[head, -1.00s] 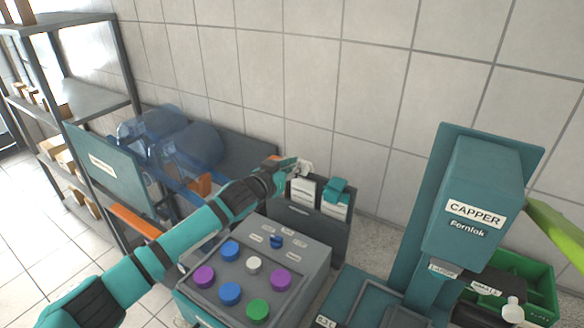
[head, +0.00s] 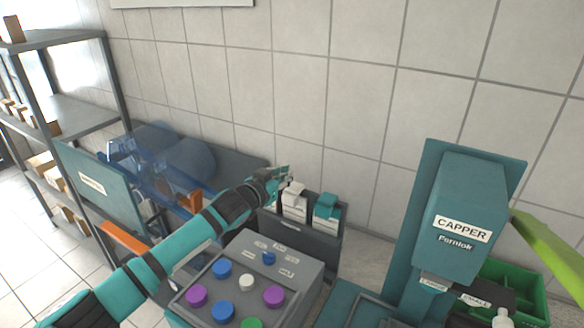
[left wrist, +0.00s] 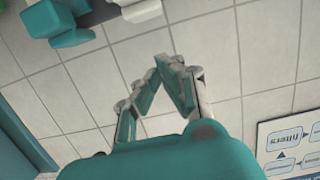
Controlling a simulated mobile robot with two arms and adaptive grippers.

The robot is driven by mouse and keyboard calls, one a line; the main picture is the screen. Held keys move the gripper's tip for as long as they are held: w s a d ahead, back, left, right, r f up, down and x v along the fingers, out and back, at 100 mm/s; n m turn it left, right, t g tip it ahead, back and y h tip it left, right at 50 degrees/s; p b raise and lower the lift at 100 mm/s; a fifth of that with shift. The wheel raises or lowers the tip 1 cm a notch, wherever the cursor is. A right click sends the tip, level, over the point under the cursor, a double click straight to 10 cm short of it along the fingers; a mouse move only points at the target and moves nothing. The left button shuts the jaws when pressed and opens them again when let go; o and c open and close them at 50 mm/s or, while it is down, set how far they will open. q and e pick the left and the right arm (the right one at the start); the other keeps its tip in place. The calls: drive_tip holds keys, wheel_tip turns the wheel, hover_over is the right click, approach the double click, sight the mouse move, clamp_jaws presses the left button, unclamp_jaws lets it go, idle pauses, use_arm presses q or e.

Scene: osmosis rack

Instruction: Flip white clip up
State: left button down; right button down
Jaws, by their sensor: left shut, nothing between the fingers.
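The white clip (head: 293,189) sits at the top of the left holder in a dark rack against the tiled wall. A teal clip (head: 326,203) tops the holder to its right. My left gripper (head: 283,174) is at the upper left of the white clip, close to it; whether they touch is not clear. Its fingers are shut with nothing held. In the left wrist view the fingertips (left wrist: 168,64) meet in front of bare wall tiles. The white clip (left wrist: 138,8) is cut by the top edge there, beyond the fingers and apart from them. My right gripper is not in view.
A button panel (head: 308,268) stands in front of the rack (head: 338,240). The teal capper machine (head: 465,200) stands to the right, with a green crate (head: 533,290) by it. Translucent blue bottles (head: 190,160) lie left of my arm. A metal shelf (head: 75,110) is far left.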

sight(294, 187)
use_arm(q)
drive_tip(key=shift+w+d+r+b, duration=0.15)
drive_tip(key=shift+w+d+b, duration=0.25)
drive_tip(key=shift+w+d, duration=0.3)
drive_tip(key=shift+w+d+r+b, duration=0.1)
drive_tip(key=shift+w+d+b, duration=0.35)
drive_tip(key=shift+w, duration=0.45)
drive_tip(key=shift+w+d+b, duration=0.35)
drive_tip(key=shift+w, duration=0.15)
drive_tip(key=shift+w+d+r+b, duration=0.25)
drive_tip(key=shift+w+d+b, duration=0.15)
drive_tip(key=shift+w, duration=0.2)
